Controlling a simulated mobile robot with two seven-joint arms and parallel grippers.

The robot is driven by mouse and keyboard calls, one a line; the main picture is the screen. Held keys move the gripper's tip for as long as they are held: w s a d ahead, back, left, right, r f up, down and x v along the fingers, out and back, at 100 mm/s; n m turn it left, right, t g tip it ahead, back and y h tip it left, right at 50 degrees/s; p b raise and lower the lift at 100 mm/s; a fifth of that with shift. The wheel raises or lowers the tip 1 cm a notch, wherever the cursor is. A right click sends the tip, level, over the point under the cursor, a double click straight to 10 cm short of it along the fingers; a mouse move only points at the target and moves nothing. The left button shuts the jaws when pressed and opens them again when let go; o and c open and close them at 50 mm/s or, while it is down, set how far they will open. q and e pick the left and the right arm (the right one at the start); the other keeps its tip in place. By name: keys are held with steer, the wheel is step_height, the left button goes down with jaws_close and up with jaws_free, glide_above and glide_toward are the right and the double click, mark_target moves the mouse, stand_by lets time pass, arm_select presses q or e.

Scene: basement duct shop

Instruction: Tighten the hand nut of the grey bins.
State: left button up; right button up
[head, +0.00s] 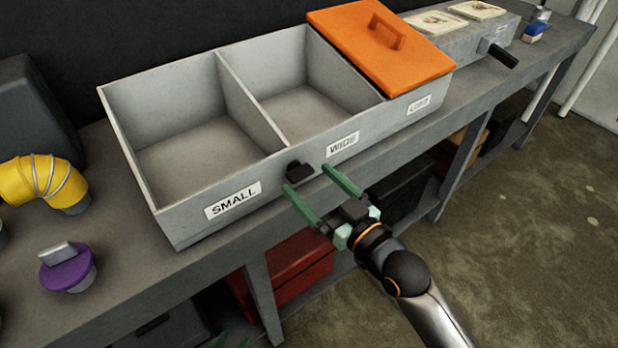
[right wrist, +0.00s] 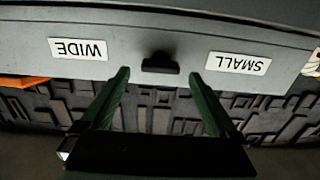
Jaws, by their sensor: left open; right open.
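The grey bins (head: 180,208) stand on the workbench, with front labels SMALL, WIDE and LONG. A black hand nut (head: 299,172) sticks out of their front between the SMALL and WIDE labels; it also shows in the right wrist view (right wrist: 160,63). My right gripper (head: 307,178) is open in front of the nut. In the right wrist view its green fingers (right wrist: 160,76) lie one on each side of the nut, with gaps and no visible contact. My left gripper (head: 229,342) barely shows at the bottom edge, its green tips apart.
An orange lid (head: 385,45) covers the LONG bin; the other two look empty. A black handle (head: 503,56) juts out farther right. A purple-capped piece (head: 68,268) and yellow duct elbow (head: 45,180) stand left. A red box (head: 290,272) sits below the bench (head: 115,300).

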steer(key=shift+x, duration=0.8)
steer(key=shift+c, duration=0.3)
